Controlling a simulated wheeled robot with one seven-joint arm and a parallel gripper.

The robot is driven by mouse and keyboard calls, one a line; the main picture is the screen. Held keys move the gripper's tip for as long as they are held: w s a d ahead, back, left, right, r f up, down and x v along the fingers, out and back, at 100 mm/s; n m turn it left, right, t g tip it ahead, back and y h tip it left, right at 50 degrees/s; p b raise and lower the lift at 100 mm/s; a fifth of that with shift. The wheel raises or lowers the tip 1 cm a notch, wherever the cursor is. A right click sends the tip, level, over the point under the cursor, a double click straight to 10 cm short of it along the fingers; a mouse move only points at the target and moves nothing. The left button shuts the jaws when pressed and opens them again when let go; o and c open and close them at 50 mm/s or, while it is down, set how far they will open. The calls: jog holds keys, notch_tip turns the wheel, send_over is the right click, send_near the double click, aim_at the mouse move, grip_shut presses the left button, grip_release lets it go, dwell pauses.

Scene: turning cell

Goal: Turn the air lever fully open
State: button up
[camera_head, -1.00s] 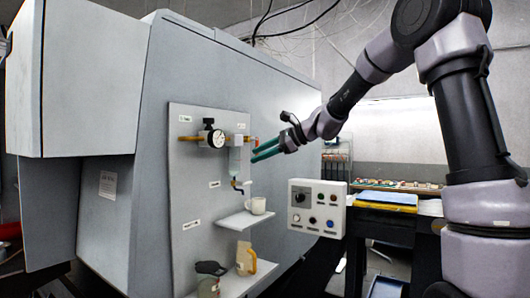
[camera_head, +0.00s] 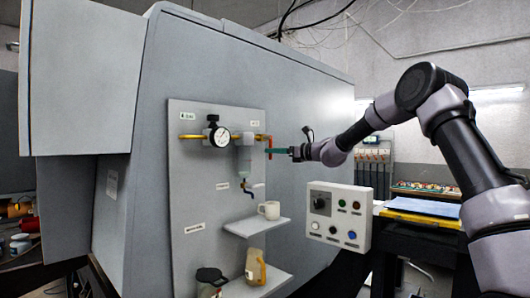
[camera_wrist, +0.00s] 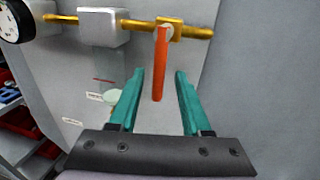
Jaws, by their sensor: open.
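The air lever is an orange-red handle (camera_wrist: 159,65) on a brass valve at the right end of a brass pipe (camera_wrist: 197,33). In the wrist view it hangs down, across the pipe, between and beyond the tips of my gripper (camera_wrist: 157,75). The two green fingers are apart, one on each side of it, and I see no clear contact. In the head view the lever (camera_head: 269,143) shows at the panel's right edge, with my gripper (camera_head: 268,152) at it from the right. There the fingers overlap and partly hide the lever's lower end.
A round gauge (camera_head: 220,137) and a clear bowl (camera_head: 244,158) sit on the same pipe line, left of the lever. Below are a shelf (camera_head: 240,229) with a white cup (camera_head: 269,210) and a lower shelf with containers. A control box (camera_head: 338,216) stands at the right.

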jog(key=shift+x, duration=2.5)
jog(key=shift+s, duration=0.1)
grip_shut()
